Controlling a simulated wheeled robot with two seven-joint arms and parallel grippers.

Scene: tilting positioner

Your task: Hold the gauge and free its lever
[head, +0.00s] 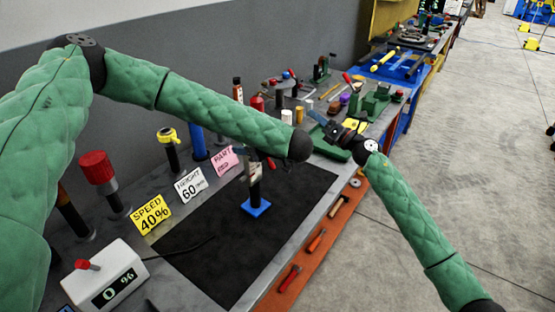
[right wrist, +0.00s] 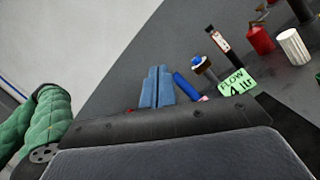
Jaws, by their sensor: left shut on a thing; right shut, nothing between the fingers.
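A dark upright gauge (head: 256,190) with a pale face and a square blue foot (head: 256,208) is over the black mat in the head view. My left gripper (head: 260,158) is shut on its upper part, and my own forearm hides most of the grip. A small red piece (head: 271,163) shows beside the gauge's top; I cannot tell if it is the lever. My right gripper (head: 319,118) is shut and empty, right of the gauge and apart from it, above the bench. Its closed blue-grey fingers show in the right wrist view (right wrist: 157,88).
The black mat (head: 200,255) is otherwise mostly clear. Yellow, white and pink cards (head: 190,184) stand along its back edge. A display box (head: 105,278) reading 0 % with a red-knobbed lever is at front left. Green fixtures (head: 375,102) and a FLOW card (right wrist: 236,87) stand farther along.

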